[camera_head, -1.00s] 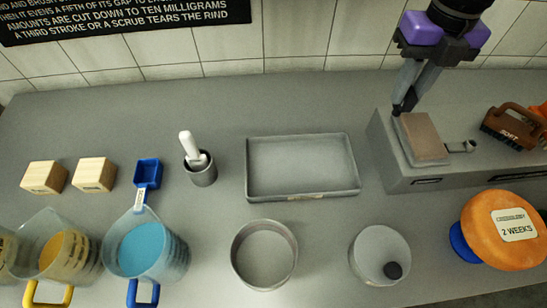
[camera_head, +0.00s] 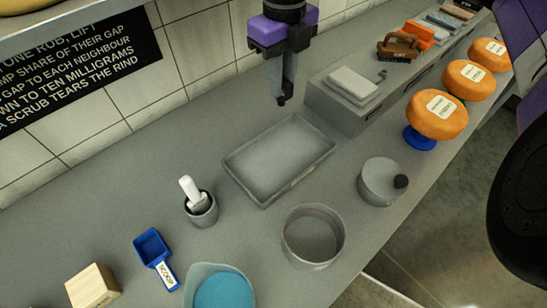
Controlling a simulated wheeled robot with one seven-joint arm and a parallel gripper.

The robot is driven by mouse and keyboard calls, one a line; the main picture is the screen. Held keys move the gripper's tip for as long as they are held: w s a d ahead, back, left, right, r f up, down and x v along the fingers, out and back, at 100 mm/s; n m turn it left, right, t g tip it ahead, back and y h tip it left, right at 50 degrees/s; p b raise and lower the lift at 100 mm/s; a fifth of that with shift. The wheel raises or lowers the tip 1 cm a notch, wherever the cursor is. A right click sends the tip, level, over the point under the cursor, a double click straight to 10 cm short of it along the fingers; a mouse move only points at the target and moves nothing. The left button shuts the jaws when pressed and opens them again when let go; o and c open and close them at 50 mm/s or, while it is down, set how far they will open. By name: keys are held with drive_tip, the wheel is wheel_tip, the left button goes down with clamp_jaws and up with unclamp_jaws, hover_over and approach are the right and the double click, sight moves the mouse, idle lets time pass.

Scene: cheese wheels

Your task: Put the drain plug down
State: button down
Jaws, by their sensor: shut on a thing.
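My gripper (camera_head: 281,98) hangs pointing down at the top middle of the head view, beyond the grey tray (camera_head: 233,176) and left of the grey box (camera_head: 337,112). Its fingers are close together. A small dark thing at their tips, seemingly the drain plug (camera_head: 281,101), is mostly hidden by them and too small to make out. It appears above the counter, but I cannot tell how high. A grey round vessel (camera_head: 375,184) with a black knob on its side stands right of the tray.
Orange cheese wheels (camera_head: 440,125) line the right. Bare counter (camera_head: 235,115) lies left of my gripper.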

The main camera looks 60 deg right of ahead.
sight(283, 104)
wheel_tip(283, 104, down, 20)
drive_tip(key=p, duration=0.3)
drive_tip(key=shift+d+r, duration=0.1)
drive_tip(key=shift+r, duration=0.05)
drive_tip(key=shift+f, duration=0.2)
drive_tip(key=c, duration=1.3)
unclamp_jaws()
drive_tip(key=shift+r, duration=0.15)
drive_tip(key=shift+r, duration=0.2)
wheel_tip(283, 104, up, 12)
drive_tip(key=shift+f+b, duration=0.1)
drive_tip(key=shift+b, duration=0.75)
drive_tip(key=shift+s, duration=0.1)
